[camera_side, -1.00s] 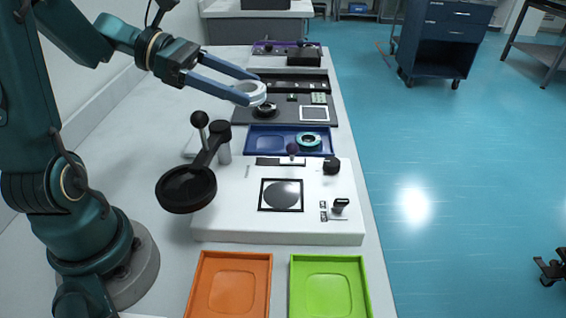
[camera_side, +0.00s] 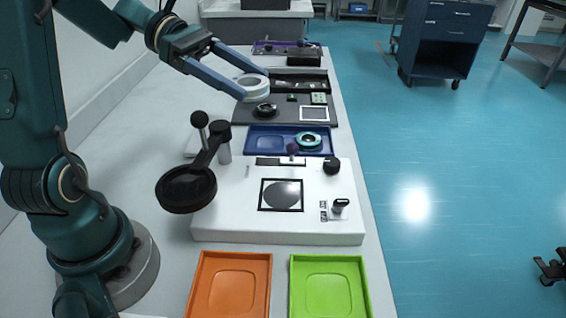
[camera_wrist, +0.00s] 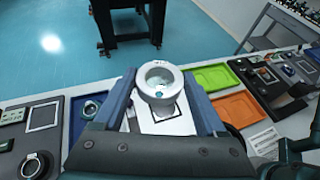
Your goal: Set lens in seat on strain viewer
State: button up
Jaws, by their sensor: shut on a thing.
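My gripper (camera_side: 252,83) is shut on a white ring-shaped lens (camera_side: 252,87), held in the air over the dark grey tray area at the back. In the wrist view the lens (camera_wrist: 160,79) sits between both fingers, and its glass centre shows. The strain viewer (camera_side: 235,222) is a white flat base with a square black-framed window holding a dark round disc (camera_side: 282,195). A black round ring on an arm (camera_side: 187,188) stands at its left side. In the wrist view the lens partly hides the viewer.
A blue tray (camera_side: 258,148) with a teal ring part (camera_side: 309,141) lies between the viewer and the dark grey tray (camera_side: 283,121). An orange tray (camera_side: 230,285) and a green tray (camera_side: 329,287) lie in front. A black knob (camera_side: 331,165) stands on the viewer.

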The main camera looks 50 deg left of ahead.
jog(key=m+g, duration=0.1)
jog(key=f+m+g+h, duration=0.1)
jog(key=shift+w+d+m+g, duration=0.3)
jog(key=shift+w+d+g, duration=0.1)
notch_tip(320, 180, down, 5)
jog(key=d+m+g, duration=0.3)
jog(key=m+g, duration=0.4)
jog(key=g, duration=0.1)
send_near(284, 204)
jog(key=shift+y, duration=0.4)
jog(key=shift+s+d+r, duration=0.1)
jog(key=shift+s+d, duration=0.25)
jog(key=shift+d, duration=0.6)
jog(key=shift+s+d+r, duration=0.1)
jog(key=shift+s+d, duration=0.2)
jog(key=shift+d, duration=0.6)
jog(key=shift+s+d, duration=0.35)
jog(key=shift+d, duration=0.6)
jog(key=shift+f, duration=0.5)
jog(key=shift+f, duration=0.3)
jog(key=shift+s+f, duration=0.1)
jog(key=shift+f, duration=0.2)
jog(key=o, duration=1.3)
jog(key=shift+o, duration=0.2)
notch_tip(284, 204, up, 10)
